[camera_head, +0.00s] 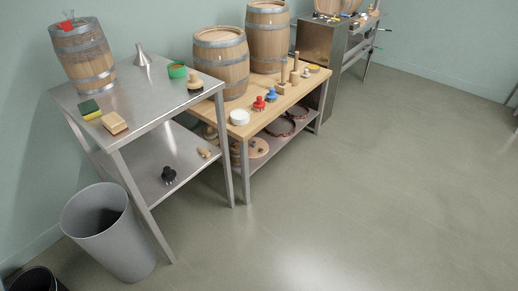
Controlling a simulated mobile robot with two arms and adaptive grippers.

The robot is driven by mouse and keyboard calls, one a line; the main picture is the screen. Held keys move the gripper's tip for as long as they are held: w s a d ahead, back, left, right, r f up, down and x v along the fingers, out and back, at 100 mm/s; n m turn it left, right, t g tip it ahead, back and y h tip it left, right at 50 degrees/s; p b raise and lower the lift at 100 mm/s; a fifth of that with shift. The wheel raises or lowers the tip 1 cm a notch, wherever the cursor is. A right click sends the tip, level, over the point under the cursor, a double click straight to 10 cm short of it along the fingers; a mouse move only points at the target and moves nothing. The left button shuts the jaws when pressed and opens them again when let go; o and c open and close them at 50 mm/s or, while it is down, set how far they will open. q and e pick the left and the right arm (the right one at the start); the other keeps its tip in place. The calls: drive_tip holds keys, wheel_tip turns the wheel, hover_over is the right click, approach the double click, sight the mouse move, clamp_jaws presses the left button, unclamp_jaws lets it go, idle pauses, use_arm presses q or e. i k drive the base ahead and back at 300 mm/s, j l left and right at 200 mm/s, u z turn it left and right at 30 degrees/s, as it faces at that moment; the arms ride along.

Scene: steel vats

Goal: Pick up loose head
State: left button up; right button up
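Round wooden discs that look like loose barrel heads lie on the lower shelf of the wooden-topped bench. The clearest disc (259,147) is near the shelf's left end, partly hidden by the bench top. More round wood shows to its left, behind the bench leg; I cannot tell how many pieces there are. Neither of my grippers is in view.
The bench top (270,128) holds barrels (221,65), a white roll (239,117), and red and blue tools. Dark hoops (279,127) share its lower shelf. A steel table (150,95) and grey bin (112,240) stand left. The floor (370,190) is clear.

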sight(258, 148)
drive_tip(key=i+l+u, duration=0.25)
drive_tip(key=l, duration=0.3)
drive_tip(key=i+l+u, duration=0.3)
drive_tip(key=i+l, duration=0.2)
drive_tip(key=i, duration=0.15)
